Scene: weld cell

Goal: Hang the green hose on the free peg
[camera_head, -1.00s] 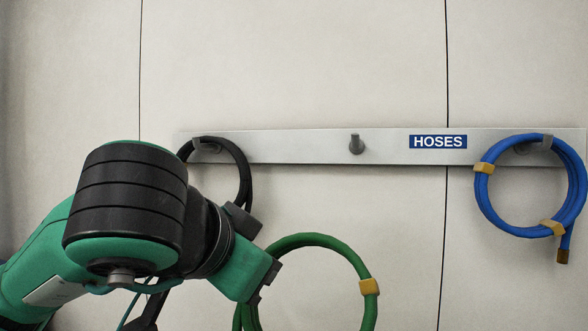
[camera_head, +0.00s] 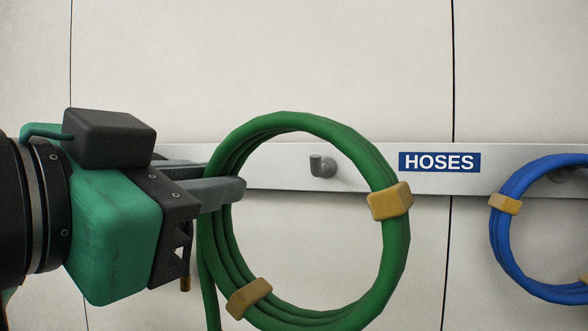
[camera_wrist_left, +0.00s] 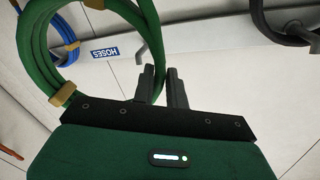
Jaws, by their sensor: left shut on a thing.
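The green hose (camera_head: 397,240) is a coil with tan bands, hanging upright from my left gripper (camera_head: 238,190), which is shut on the coil's left side. In the left wrist view the hose (camera_wrist_left: 33,55) is at upper left, beside the fingers (camera_wrist_left: 163,75). The free peg (camera_head: 322,166) is a grey hook on the rail. In the head view it shows through the coil's opening, below the coil's top. The coil looks nearer to me than the peg; whether the peg enters the loop, I cannot tell. My right gripper is not in view.
The grey rail (camera_head: 375,182) with a HOSES label (camera_head: 439,162) runs across the pale wall panels. A blue hose (camera_head: 507,240) hangs at the right. A black hose (camera_wrist_left: 268,22) shows at upper right in the left wrist view; my gripper mostly hides it in the head view.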

